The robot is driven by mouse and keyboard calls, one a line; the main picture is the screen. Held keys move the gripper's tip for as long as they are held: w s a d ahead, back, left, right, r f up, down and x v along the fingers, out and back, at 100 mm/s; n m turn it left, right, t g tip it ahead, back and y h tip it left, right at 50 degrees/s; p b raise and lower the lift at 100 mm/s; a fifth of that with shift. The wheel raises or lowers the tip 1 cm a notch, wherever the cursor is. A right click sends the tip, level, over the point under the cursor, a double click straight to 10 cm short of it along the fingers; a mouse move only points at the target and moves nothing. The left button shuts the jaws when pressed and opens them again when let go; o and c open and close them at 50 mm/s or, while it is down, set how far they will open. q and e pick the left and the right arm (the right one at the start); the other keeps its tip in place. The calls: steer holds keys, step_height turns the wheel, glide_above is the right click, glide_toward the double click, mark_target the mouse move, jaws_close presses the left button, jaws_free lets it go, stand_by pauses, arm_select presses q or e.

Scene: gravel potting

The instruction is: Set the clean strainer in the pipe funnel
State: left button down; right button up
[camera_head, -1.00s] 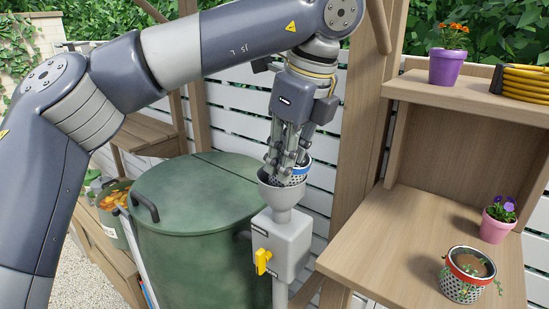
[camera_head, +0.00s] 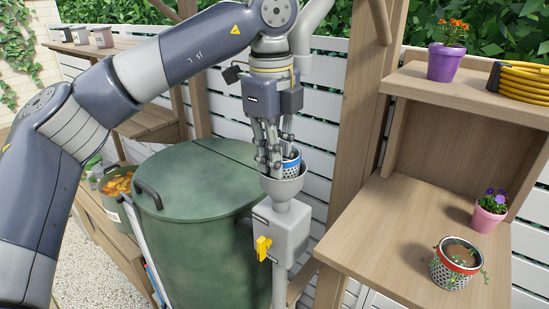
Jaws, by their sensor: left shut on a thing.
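The blue-rimmed metal strainer (camera_head: 291,166) has a perforated wall. It sits upright, or nearly so, at the mouth of the grey pipe funnel (camera_head: 284,187), its lower part hidden behind the funnel rim. My left gripper (camera_head: 275,164) points down and is shut on the strainer at its left side; its fingers cover part of the wall. I cannot tell whether the strainer rests on the funnel. A second strainer (camera_head: 452,276), red-rimmed, holds soil and a trailing plant on the wooden bench at right. My right gripper is not in view.
Below the funnel is a grey box with a yellow valve handle (camera_head: 263,247). A large green barrel (camera_head: 195,220) stands close at left. The wooden bench (camera_head: 385,235) at right has free room, with a pink pot (camera_head: 488,215) of purple flowers near its back.

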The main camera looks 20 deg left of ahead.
arm_select(q)
steer(key=shift+s+f, duration=0.1)
steer(key=shift+f, duration=0.45)
steer(key=c, duration=1.7)
jaws_free()
steer(key=shift+f, duration=0.1)
steer(key=shift+o, duration=0.2)
steer(key=shift+s, duration=0.25)
steer(key=shift+w, duration=0.2)
steer(key=shift+w+r+p, duration=0.1)
steer(key=shift+r+p, duration=0.3)
steer(key=shift+r, duration=0.25)
steer(key=shift+w+r+p, duration=0.15)
steer(key=shift+r+p, duration=0.25)
steer(key=shift+r, duration=0.05)
steer(key=shift+w+r+b, duration=0.1)
steer(key=shift+r+b, duration=0.3)
steer(key=shift+b, duration=0.55)
step_height(320, 180, up, 6)
steer(key=shift+s, duration=0.3)
